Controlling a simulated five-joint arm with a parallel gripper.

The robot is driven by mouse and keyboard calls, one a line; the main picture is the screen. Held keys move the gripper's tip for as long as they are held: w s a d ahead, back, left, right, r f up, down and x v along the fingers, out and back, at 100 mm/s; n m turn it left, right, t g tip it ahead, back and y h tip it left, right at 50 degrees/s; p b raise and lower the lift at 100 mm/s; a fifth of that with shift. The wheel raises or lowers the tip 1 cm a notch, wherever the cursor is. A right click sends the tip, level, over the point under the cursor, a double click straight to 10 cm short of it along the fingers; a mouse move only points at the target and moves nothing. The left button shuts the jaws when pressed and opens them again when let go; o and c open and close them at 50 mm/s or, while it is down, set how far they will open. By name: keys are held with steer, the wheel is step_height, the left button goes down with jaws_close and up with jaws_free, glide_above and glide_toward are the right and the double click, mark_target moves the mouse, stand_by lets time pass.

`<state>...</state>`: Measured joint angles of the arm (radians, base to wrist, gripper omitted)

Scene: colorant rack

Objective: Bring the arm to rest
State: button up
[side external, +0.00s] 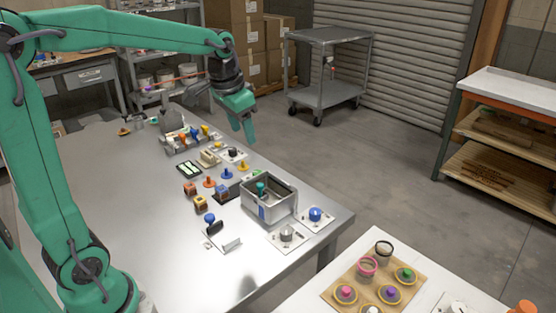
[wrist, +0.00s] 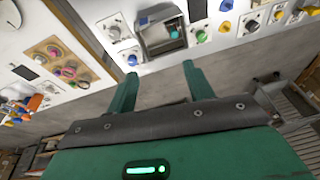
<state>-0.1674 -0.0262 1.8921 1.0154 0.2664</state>
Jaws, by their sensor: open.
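My green arm reaches across the top of the side external view, and my gripper (side external: 248,134) hangs above the far right edge of the metal table (side external: 130,215), pointing down. In the wrist view the two green fingers of my gripper (wrist: 160,73) are spread apart with nothing between them. It touches nothing that I can see.
A grey open box (side external: 268,208) stands near the table's right edge, with a blue knob plate (side external: 315,215) beside it. A rack of coloured pieces (side external: 188,141) stands farther back. A wooden board (side external: 375,281) lies on a white table. A grey cart (side external: 328,70) stands behind.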

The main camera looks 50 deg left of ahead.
steer(key=s+d+t, duration=0.1)
steer(key=s+d, duration=0.2)
steer(key=s, duration=0.5)
steer(key=s+d+f+n+t, duration=0.1)
steer(key=s+d, duration=0.2)
steer(key=s, duration=0.6)
steer(key=shift+s+d+f+t, duration=0.3)
steer(key=shift+d, duration=0.1)
